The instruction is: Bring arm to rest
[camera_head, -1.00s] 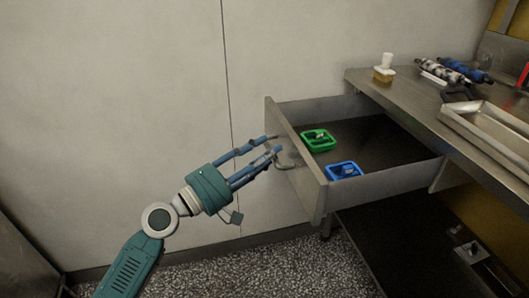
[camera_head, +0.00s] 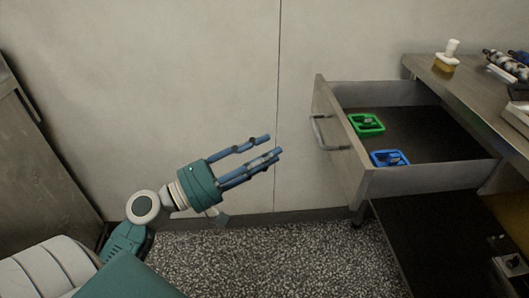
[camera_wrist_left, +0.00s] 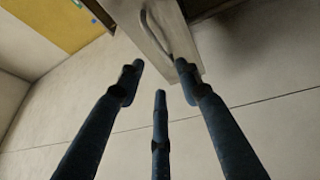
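My left gripper (camera_head: 271,146) is in the middle of the head view, with its blue fingers spread apart and nothing between them. It is left of the open drawer (camera_head: 345,150) and apart from its handle (camera_head: 327,134). In the left wrist view the spread fingers (camera_wrist_left: 160,85) are also empty, and the drawer handle (camera_wrist_left: 155,35) shows beyond them at the top. My right gripper is in neither view.
The drawer stands pulled out under the steel counter (camera_head: 470,95) and holds a green tray (camera_head: 367,125) and a blue tray (camera_head: 388,159) with small items. A bottle with yellow contents (camera_head: 447,57) stands on the counter. The speckled floor (camera_head: 290,260) is clear.

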